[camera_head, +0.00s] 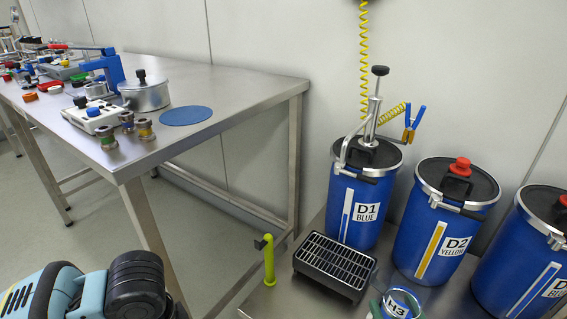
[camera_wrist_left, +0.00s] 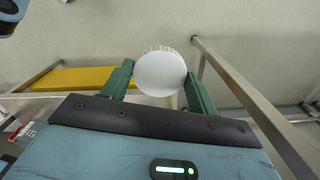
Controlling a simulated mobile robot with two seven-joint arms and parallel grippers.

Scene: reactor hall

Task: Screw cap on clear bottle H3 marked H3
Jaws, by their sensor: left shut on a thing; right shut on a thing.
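The clear bottle H3 (camera_head: 401,302) is at the bottom edge of the head view, right of centre, with its H3 label showing and its lower part cut off. My right gripper (camera_head: 397,312) is shut on the bottle; only bits of its green fingers show at the frame's edge. In the left wrist view, my left gripper (camera_wrist_left: 160,85) is shut on a round white cap (camera_wrist_left: 160,73) with a ribbed edge, held between its green fingers over open floor. The cap is apart from the bottle. In the head view, my left arm shows at lower left.
Blue drums D1 (camera_head: 370,215), D2 (camera_head: 416,241) and another (camera_head: 507,275) stand along the right. A black grated tray (camera_head: 320,286) and a yellow-green post (camera_head: 268,262) are left of the bottle. A steel table (camera_head: 235,86) with a pot (camera_head: 147,96) is at left.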

